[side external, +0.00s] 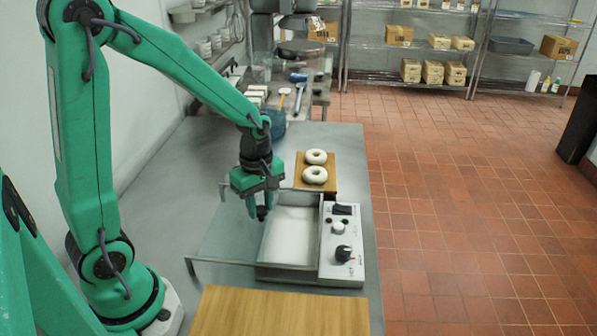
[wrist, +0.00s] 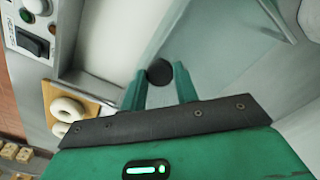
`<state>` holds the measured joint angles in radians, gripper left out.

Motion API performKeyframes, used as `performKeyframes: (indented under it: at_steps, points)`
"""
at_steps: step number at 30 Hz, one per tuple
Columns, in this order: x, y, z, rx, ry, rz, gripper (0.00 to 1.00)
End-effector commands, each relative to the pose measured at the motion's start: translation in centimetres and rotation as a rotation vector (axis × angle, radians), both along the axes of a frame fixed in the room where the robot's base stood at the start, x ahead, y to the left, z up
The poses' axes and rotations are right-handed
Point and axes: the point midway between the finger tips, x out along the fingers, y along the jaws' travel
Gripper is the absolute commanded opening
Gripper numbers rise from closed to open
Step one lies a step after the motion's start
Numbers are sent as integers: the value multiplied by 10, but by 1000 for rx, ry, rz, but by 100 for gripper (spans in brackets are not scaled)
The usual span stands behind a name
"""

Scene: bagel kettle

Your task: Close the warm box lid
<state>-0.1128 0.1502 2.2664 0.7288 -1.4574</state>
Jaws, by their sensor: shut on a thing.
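The warm box (side external: 285,274) stands on the steel table, and its pale interior shows from above. Its lid (side external: 232,232) is a see-through panel to the left of the box, between thin metal rails; it also shows in the wrist view (wrist: 225,60). A round black knob (wrist: 159,72) sits on the lid. My gripper (side external: 262,212) is at the box's left edge. In the wrist view, its green fingers (wrist: 158,85) are shut on the knob. The knob is mostly hidden by the fingers in the side view.
A control panel (side external: 342,246) with knobs and a switch runs along the box's right side. Two white bagels (side external: 316,157) lie on a wooden board (side external: 329,183) behind the box. A larger wooden board (side external: 280,312) lies in front. The left metal rail (side external: 222,262) sticks out over the table.

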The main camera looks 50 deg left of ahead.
Motion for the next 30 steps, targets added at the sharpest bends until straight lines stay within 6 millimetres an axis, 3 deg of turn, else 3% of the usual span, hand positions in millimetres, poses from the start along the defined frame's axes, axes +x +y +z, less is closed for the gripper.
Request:
performKeyframes:
  at_steps: [18,30]
  points:
    - [81,-78,1,0,-11,-1,0]
    - [89,-87,2,-1,-15,-1,0]
